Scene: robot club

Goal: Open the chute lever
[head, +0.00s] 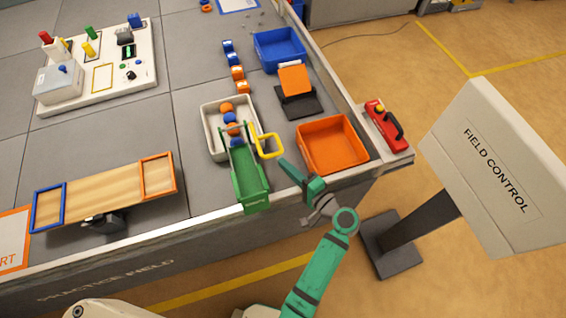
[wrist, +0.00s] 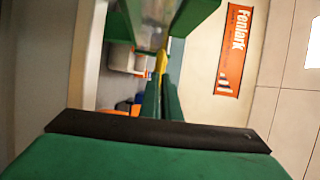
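The green chute (head: 249,175) slopes down over the near edge of the practice field. Its yellow lever (head: 269,146), a loop-shaped handle, sticks out to the right at the chute's upper end. My gripper (head: 283,163) is just below and right of the lever, very close to its right side. In the wrist view the fingers (wrist: 163,90) look nearly together, and a yellow strip of the lever (wrist: 161,60) shows at their tips. I cannot tell if they touch it. Green parts of the chute (wrist: 190,18) show beyond.
A white bin (head: 206,130) with orange and blue balls is behind the chute. An orange tray (head: 333,146) lies to the right, near a red box (head: 386,126). A tilting wooden board (head: 105,192) is to the left. The field control sign (head: 500,165) stands at right.

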